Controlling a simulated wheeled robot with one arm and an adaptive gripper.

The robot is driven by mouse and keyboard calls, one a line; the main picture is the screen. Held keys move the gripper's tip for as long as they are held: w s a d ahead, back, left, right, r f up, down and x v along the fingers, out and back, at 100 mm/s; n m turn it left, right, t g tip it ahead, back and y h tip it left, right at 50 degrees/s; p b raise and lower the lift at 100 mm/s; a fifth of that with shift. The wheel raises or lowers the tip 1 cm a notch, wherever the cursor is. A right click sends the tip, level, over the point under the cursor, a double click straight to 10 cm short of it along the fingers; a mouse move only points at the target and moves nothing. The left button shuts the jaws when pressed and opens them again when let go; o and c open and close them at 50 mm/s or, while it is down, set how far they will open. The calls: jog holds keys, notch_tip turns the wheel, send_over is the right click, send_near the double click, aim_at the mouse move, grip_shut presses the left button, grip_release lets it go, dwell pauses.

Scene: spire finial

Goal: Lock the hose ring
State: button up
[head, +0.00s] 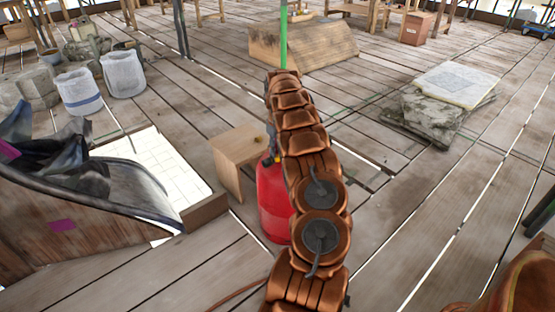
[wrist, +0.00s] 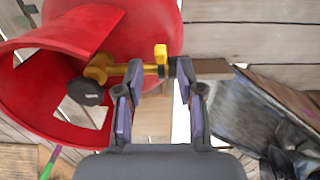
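A red gas cylinder (head: 272,205) stands on the plank floor, partly hidden behind my copper arm. In the wrist view the cylinder (wrist: 155,25) has a red collar around a yellow valve (wrist: 100,68) with a round black knob (wrist: 86,91). A yellow outlet runs right from the valve, with a small upright yellow tab (wrist: 161,53) on it. My gripper (wrist: 158,72) has its fingers apart, one on each side of the tab and outlet. Contact cannot be told. I cannot clearly make out the hose ring. In the head view my gripper is hidden.
A small wooden stool or box (head: 238,155) stands left of the cylinder. A wooden chute with dark sheeting (head: 70,190) is further left, beside a floor opening (head: 155,160). A stone block (head: 430,110) lies at right. Planks between are mostly clear.

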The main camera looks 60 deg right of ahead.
aim_at(277, 160)
jog(key=shift+f, duration=2.1)
grip_shut()
